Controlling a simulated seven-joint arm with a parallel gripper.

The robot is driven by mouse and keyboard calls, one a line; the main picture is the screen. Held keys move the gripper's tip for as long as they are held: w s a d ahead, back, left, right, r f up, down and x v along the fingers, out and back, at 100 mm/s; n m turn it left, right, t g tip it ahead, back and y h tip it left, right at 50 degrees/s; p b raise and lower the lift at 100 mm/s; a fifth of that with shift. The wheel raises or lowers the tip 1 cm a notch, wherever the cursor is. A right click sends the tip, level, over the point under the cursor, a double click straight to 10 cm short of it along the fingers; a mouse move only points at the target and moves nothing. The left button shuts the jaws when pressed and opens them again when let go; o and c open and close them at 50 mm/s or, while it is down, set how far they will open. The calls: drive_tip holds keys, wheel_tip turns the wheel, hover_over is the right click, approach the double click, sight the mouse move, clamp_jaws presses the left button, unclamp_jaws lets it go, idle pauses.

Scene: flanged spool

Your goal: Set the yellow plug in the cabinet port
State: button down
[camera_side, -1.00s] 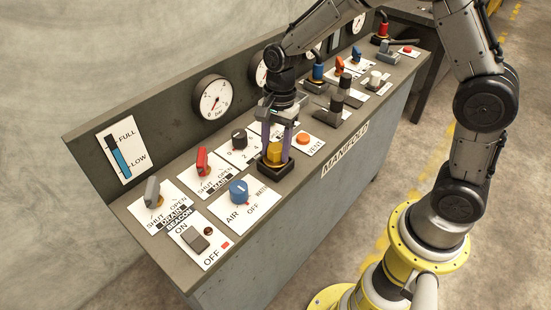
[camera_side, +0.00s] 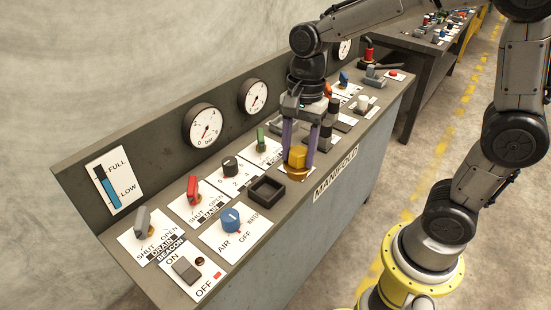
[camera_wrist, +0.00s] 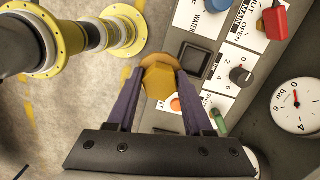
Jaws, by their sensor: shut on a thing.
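The yellow plug (camera_side: 298,157) has a hexagonal head above a wider round flange. It also shows in the wrist view (camera_wrist: 160,82). My gripper (camera_side: 299,150) is shut on the head, with one purple finger on each side. The plug is upright or nearly so, over the front part of the cabinet top (camera_side: 318,166); its height above it is hard to judge. A black square socket (camera_side: 267,190) in the cabinet top, left of the plug, is empty. It shows in the wrist view (camera_wrist: 194,60) too. I cannot tell which opening is the cabinet port.
A blue AIR knob (camera_side: 231,219), a black dial (camera_side: 230,167), a red lever (camera_side: 193,189) and a green lever (camera_side: 261,140) stand near the socket. Gauges (camera_side: 202,126) line the back panel. Black upright parts (camera_side: 331,112) stand close behind and right of my gripper.

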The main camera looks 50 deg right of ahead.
drive_tip(key=s+d+r, duration=0.1)
drive_tip(key=s+r, duration=0.2)
drive_tip(key=s, duration=0.3)
drive_tip(key=w+d+r+m, duration=0.25)
drive_tip(key=w+d, duration=0.55)
drive_tip(key=w, duration=0.4)
drive_tip(key=w+d+f+m, duration=0.2)
drive_tip(key=w+d, duration=0.1)
drive_tip(key=d, duration=0.7)
drive_tip(key=shift+t, duration=0.3)
drive_tip(key=shift+w+d+f, duration=0.8)
drive_tip(key=shift+w+f, duration=1.3)
drive_tip(key=shift+f, duration=0.05)
drive_tip(key=shift+w+d+f, duration=0.75)
drive_tip(key=shift+w+f, duration=1.3)
drive_tip(key=shift+f, duration=0.15)
drive_tip(key=shift+w+d+f, duration=0.8)
drive_tip(key=shift+w+f, duration=1.3)
drive_tip(key=shift+f, duration=0.05)
drive_tip(key=shift+f, duration=0.35)
